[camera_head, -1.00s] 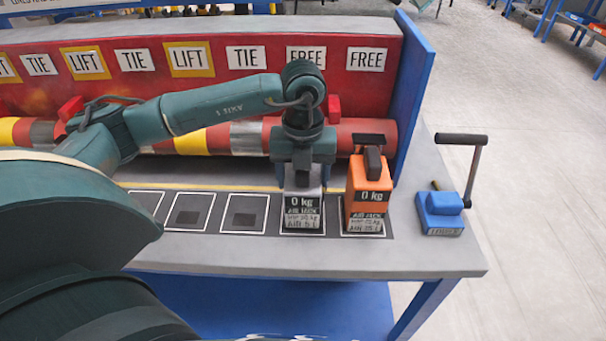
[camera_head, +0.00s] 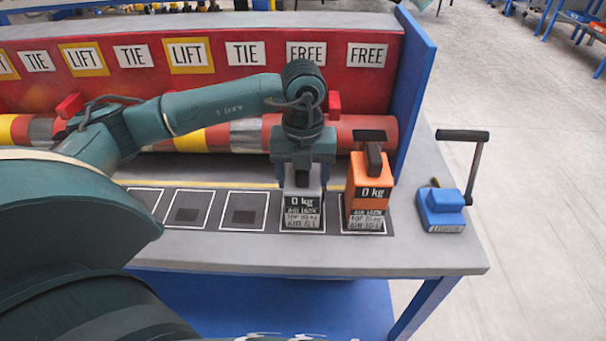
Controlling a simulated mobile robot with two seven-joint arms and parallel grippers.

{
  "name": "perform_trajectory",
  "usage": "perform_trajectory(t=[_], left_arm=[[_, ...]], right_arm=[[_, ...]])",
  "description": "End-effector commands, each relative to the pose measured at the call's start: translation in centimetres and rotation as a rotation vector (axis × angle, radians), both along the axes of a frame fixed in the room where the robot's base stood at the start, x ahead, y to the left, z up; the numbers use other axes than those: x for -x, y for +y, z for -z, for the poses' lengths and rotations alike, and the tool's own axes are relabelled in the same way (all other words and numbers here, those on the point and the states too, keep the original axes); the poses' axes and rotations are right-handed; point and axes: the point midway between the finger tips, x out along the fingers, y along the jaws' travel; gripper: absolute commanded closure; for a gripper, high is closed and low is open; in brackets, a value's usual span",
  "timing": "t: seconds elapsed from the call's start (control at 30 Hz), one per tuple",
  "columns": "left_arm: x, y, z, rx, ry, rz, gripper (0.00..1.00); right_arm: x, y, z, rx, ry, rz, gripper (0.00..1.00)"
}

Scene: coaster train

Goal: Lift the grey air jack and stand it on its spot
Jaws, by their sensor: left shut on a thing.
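The grey air jack (camera_head: 302,211) stands upright inside a white-outlined square on the dark strip of the bench, with a "0 kg" label on its front. My left gripper (camera_head: 303,178) comes down from above and is shut on the top of the grey jack, hiding its upper part. The jack appears to be at bench level; whether it touches the surface is too fine to tell. My right gripper is not in view.
An orange air jack (camera_head: 369,190) stands close to the right in its own outlined square. A blue crank unit (camera_head: 440,208) sits at the bench's right end. Outlined squares to the left (camera_head: 243,210) are clear. A red-yellow pipe (camera_head: 360,133) and blue end panel (camera_head: 417,90) stand behind.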

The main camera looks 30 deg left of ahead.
Motion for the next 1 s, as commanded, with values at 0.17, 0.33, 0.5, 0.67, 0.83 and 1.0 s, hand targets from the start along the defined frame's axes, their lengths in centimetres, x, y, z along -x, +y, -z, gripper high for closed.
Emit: perform_trajectory(t=[0.17, 0.33, 0.5, 0.67, 0.83, 1.0], left_arm=[[-0.1, 0.0, -0.1, 0.002, -0.005, 0.0, 0.3], [0.0, 0.0, 0.0, 0.001, -0.003, 0.0, 0.16], [0.0, 0.0, 0.1, 0.0, -0.001, 0.0, 0.11], [0.1, 0.0, 0.2, -0.001, 0.003, 0.0, 0.11], [-0.1, 0.0, -1.6, 0.001, -0.004, 0.0, 0.11], [-0.1, 0.0, -5.5, 0.001, -0.006, 0.001, 0.11]], right_arm=[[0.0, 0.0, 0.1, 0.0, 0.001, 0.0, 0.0], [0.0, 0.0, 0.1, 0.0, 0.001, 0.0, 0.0], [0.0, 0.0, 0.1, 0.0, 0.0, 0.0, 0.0], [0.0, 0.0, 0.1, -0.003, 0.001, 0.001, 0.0], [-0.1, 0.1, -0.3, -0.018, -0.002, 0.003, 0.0], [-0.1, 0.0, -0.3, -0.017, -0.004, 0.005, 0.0]])
